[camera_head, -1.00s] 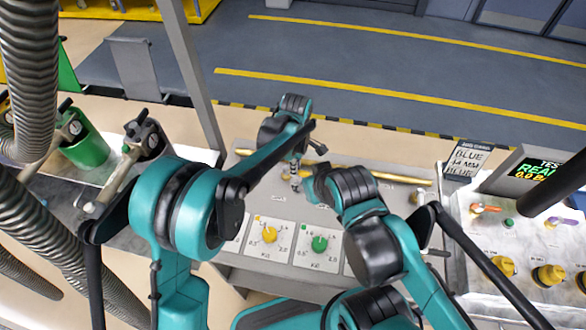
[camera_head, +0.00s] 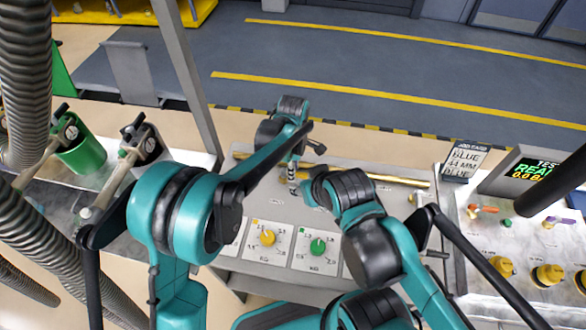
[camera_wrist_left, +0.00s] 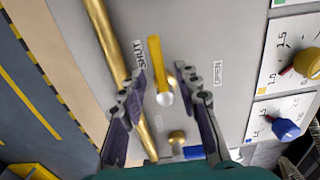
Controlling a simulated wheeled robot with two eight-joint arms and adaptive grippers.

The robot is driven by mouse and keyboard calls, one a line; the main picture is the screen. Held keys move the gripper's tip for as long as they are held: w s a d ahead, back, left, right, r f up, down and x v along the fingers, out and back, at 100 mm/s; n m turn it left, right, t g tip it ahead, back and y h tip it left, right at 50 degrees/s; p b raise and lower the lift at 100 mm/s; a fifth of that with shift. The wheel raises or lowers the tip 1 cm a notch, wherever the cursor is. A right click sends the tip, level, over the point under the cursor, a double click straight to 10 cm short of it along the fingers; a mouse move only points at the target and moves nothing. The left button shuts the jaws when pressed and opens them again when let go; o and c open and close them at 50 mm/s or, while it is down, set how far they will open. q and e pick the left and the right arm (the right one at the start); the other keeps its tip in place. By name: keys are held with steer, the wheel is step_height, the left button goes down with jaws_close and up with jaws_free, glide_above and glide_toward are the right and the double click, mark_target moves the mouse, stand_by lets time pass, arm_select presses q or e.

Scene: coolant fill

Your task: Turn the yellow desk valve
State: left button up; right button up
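The yellow desk valve shows in the left wrist view as a flat yellow lever (camera_wrist_left: 155,62) with a pale round end, on a grey panel between two printed labels. One label reads SHUT; the other is upside down. My left gripper (camera_wrist_left: 164,80) is open, with one finger on each side of the lever and visible gaps. I cannot tell its height above the panel. In the head view my left gripper (camera_head: 292,178) is small and points down at the desk; the valve is hidden there.
A brass pipe (camera_wrist_left: 105,42) runs beside the lever. A brass knob (camera_wrist_left: 178,138) and a blue lever (camera_wrist_left: 193,152) lie close to the fingers. Dial cards with a yellow knob (camera_head: 267,238) and a green knob (camera_head: 318,246) are at the desk's front.

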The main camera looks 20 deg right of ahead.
arm_select(q)
step_height(320, 180, up, 12)
stand_by(0.6)
stand_by(0.4)
